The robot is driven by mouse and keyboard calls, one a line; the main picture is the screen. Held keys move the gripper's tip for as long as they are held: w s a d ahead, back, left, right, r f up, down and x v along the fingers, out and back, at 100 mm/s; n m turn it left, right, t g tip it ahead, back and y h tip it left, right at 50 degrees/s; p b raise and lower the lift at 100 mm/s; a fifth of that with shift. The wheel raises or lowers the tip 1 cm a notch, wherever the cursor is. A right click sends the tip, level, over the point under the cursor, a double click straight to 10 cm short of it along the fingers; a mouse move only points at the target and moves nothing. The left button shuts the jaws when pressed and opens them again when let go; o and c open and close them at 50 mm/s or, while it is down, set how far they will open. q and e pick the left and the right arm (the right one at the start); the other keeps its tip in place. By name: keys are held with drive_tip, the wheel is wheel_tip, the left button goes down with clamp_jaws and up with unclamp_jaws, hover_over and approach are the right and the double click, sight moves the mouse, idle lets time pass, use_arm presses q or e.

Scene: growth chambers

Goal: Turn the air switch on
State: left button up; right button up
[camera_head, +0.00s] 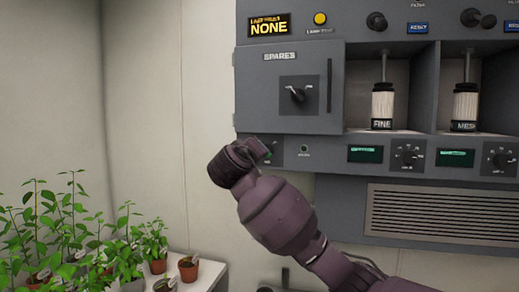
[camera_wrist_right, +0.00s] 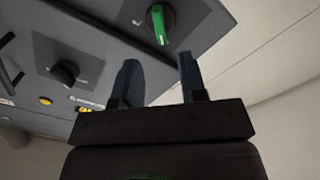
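A rotary switch with a green grip (camera_wrist_right: 160,24) is on the grey panel at the top of the right wrist view. Its label is not readable, so I cannot confirm it is the air switch. My right gripper (camera_wrist_right: 160,80) has its two dark fingers apart, with nothing between them. The switch lies beyond the fingertips, roughly in line with the gap, apparently untouched. In the head view my right gripper (camera_head: 258,151) is at the panel's lower left corner and mostly hides the switch; a bit of green (camera_head: 268,152) shows. My left gripper is not in view.
The spares door (camera_head: 260,95) with a black knob (camera_head: 298,93) is above the gripper. Filter cartridges marked fine (camera_head: 382,106) and mesh (camera_head: 465,107) stand in bays at right. Potted plants (camera_head: 188,268) stand on a bench at lower left. The wall left of the panel is bare.

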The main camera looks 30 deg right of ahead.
drive_tip(key=p+x, duration=0.1)
drive_tip(key=x, duration=0.6)
drive_tip(key=shift+p, duration=0.35)
drive_tip(key=shift+w, duration=0.1)
clamp_jaws()
